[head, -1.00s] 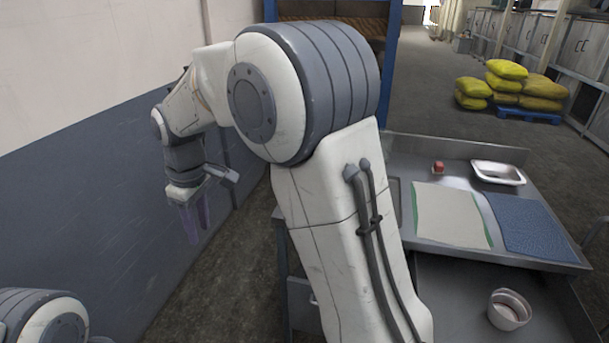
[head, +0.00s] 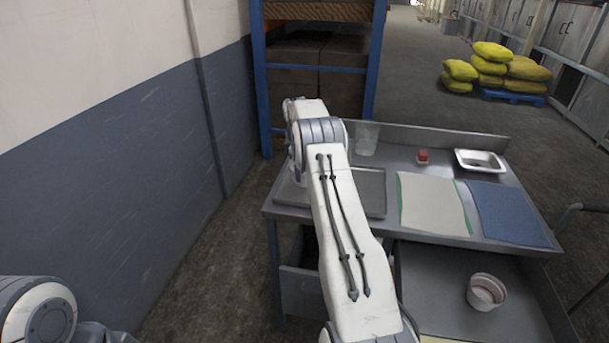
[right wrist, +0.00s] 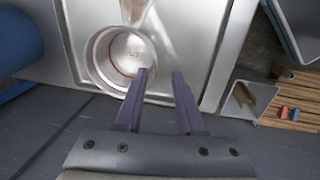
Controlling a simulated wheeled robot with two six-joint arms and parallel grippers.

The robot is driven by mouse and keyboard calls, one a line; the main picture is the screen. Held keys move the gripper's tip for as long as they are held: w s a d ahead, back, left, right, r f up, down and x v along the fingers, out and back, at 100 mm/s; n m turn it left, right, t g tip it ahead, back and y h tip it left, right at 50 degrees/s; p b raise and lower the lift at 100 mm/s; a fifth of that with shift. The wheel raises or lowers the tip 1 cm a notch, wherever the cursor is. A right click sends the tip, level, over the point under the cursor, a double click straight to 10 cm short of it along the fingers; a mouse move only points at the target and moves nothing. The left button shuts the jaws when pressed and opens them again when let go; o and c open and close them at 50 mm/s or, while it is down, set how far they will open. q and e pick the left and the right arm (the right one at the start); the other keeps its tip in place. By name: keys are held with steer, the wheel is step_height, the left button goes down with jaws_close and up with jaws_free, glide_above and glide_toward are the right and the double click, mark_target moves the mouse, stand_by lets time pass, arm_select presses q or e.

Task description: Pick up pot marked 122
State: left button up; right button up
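In the right wrist view a round, shiny metal vessel (right wrist: 106,50) with a thin red ring inside stands on a grey metal surface. My right gripper (right wrist: 160,73) is open there, its two purple fingers apart and empty, with the left fingertip close to the vessel's rim. I cannot tell if they touch. In the head view my right arm reaches over the left part of the table and hides its gripper. A white round pot (head: 486,292) with a reddish inside stands on the lower surface at the right. No 122 mark is readable. My left gripper is out of view.
A blue-framed rack (head: 259,85) stands behind. Floor at left is clear.

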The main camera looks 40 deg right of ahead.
steer(key=f, duration=0.1)
steer(key=d+f+p, duration=0.1)
steer(key=f, duration=0.1)
steer(key=f+p, duration=0.1)
steer(key=f, duration=0.1)
steer(key=shift+w+d, duration=0.2)
steer(key=shift+w, duration=0.15)
steer(key=shift+f, duration=0.2)
jaws_close()
stand_by(1.0)
